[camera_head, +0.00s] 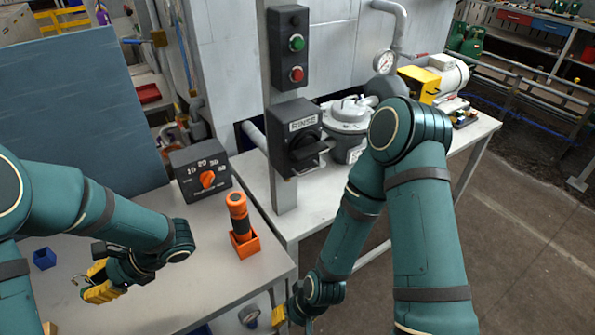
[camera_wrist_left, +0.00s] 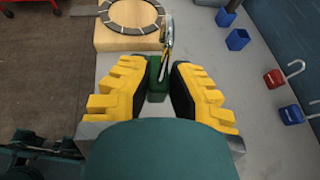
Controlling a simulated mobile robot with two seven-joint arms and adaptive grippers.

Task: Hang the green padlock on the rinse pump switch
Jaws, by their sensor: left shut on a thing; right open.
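The rinse pump switch is a black box labelled RINSE (camera_head: 295,138) with a dark rotary handle, on a grey post below a green and red button box. My left gripper (camera_head: 84,285) is low over the left of the table, far from the switch. In the left wrist view its yellow fingers (camera_wrist_left: 160,85) are shut on the green padlock (camera_wrist_left: 158,76), its metal shackle pointing away from the palm. In the head view the padlock body is mostly hidden by the fingers. My right gripper (camera_head: 266,317) is open, low at the table's front edge, and only partly visible.
A dial box with an orange knob (camera_head: 201,170) and an orange tool in an orange holder (camera_head: 241,235) stand on the table between left gripper and switch. The left wrist view shows a red padlock (camera_wrist_left: 274,78), a blue padlock (camera_wrist_left: 291,114), blue cups (camera_wrist_left: 237,39) and a wooden block (camera_wrist_left: 112,36).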

